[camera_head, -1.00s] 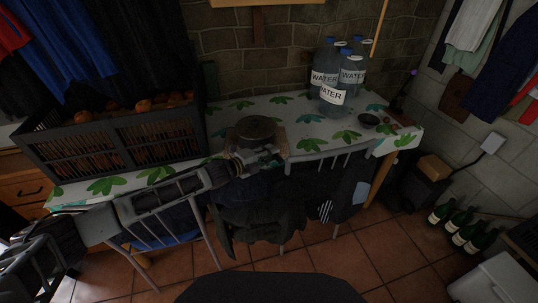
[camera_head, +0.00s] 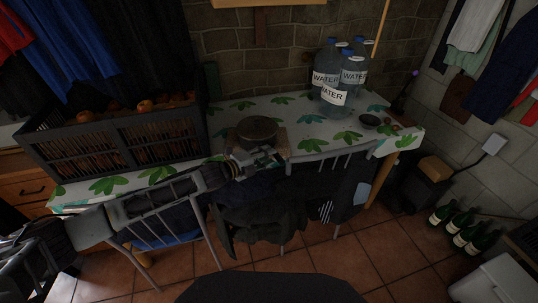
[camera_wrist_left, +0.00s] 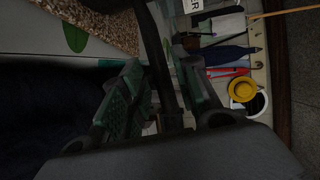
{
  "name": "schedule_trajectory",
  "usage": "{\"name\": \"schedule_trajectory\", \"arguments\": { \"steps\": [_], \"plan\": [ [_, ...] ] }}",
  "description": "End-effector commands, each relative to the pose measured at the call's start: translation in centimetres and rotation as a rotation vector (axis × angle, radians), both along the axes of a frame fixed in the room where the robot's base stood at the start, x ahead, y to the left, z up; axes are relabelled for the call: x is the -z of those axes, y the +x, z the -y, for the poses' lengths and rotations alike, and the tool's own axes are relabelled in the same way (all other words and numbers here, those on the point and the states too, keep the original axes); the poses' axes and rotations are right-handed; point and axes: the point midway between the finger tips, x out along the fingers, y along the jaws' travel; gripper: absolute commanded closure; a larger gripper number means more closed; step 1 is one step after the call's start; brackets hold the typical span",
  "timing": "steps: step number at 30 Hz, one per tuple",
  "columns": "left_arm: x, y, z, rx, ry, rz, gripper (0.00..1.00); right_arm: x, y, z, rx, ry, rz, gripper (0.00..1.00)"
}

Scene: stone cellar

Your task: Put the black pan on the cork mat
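The black pan (camera_head: 257,127) sits over the cork mat (camera_head: 282,141) on the table in the head view, and it looks level. The mat's speckled surface (camera_wrist_left: 104,22) fills the upper left of the left wrist view. My left gripper (camera_head: 257,160) is at the table's front edge, on the near side of the pan. In the left wrist view the dark pan handle (camera_wrist_left: 165,50) runs between the fingers of my left gripper (camera_wrist_left: 160,85), which look spread with gaps beside it. The pan's underside is hidden. My right gripper is not in view.
A dark crate of orange fruit (camera_head: 112,142) stands left of the pan. Chairs with dark clothes (camera_head: 262,205) line the table's front. Patterned cloth beside the mat is clear.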

Motion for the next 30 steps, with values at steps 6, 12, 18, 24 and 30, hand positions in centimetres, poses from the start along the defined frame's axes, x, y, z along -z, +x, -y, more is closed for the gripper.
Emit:
{"name": "schedule_trajectory", "arguments": {
  "steps": [6, 12, 18, 24, 30],
  "plan": [
    [-0.4, -1.5, -1.6, -0.001, 0.001, -0.001, 0.69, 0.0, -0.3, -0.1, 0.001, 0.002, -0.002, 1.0],
    [-0.9, -2.8, -3.0, -0.001, 0.002, 0.0, 0.69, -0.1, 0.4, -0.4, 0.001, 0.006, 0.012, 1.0],
    [-1.2, -4.1, -4.4, -0.002, 0.002, -0.001, 0.69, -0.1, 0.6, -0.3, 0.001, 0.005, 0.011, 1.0],
    [-1.6, -5.3, -5.8, -0.001, 0.001, -0.001, 0.69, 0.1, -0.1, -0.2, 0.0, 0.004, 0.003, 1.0],
    [-2.0, -6.2, -6.6, 0.0, 0.0, 0.0, 0.69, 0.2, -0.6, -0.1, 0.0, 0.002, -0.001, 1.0]
  ]
}}
